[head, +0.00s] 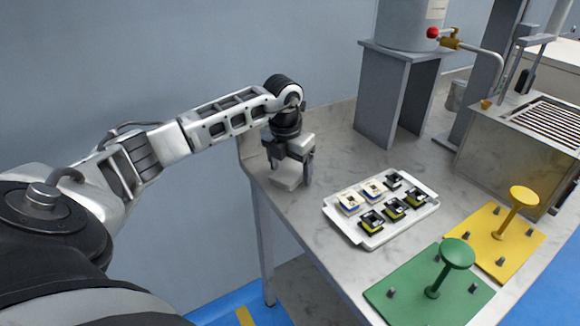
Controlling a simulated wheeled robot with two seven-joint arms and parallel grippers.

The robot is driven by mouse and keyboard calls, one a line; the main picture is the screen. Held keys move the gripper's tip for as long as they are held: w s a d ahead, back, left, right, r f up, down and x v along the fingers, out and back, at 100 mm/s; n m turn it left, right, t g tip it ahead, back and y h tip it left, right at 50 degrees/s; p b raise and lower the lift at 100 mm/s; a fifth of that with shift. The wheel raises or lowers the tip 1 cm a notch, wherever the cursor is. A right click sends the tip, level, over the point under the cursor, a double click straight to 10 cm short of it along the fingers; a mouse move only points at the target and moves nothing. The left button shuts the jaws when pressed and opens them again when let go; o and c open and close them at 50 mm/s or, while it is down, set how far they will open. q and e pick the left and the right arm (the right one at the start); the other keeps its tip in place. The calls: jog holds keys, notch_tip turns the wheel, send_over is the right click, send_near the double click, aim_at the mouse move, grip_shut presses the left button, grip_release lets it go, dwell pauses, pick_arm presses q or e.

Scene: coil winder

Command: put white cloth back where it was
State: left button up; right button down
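A small pale folded piece, which looks like the white cloth (286,180), is at the far left corner of the marble-topped table. My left gripper (290,173) points down right over it, with its fingers apart and the cloth between or just under them. I cannot tell whether the fingers press on the cloth, or whether it rests fully on the table. The gripper hides the cloth's upper part. My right gripper is not in view.
A white tray (336,216) holds several small coil parts to the right of the cloth. A green plate (405,290) and a yellow plate (490,222), each with a knobbed post, lie nearer. A grey stand (385,95) and a slatted machine (510,160) stand behind.

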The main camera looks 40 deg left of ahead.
aim_at(286, 174)
pick_arm(q)
notch_tip(286, 174, up, 12)
jog(key=s+p, duration=0.1)
jog(key=shift+s+r, duration=0.15)
jog(key=shift+s, duration=0.05)
dwell(0.3)
dwell(0.5)
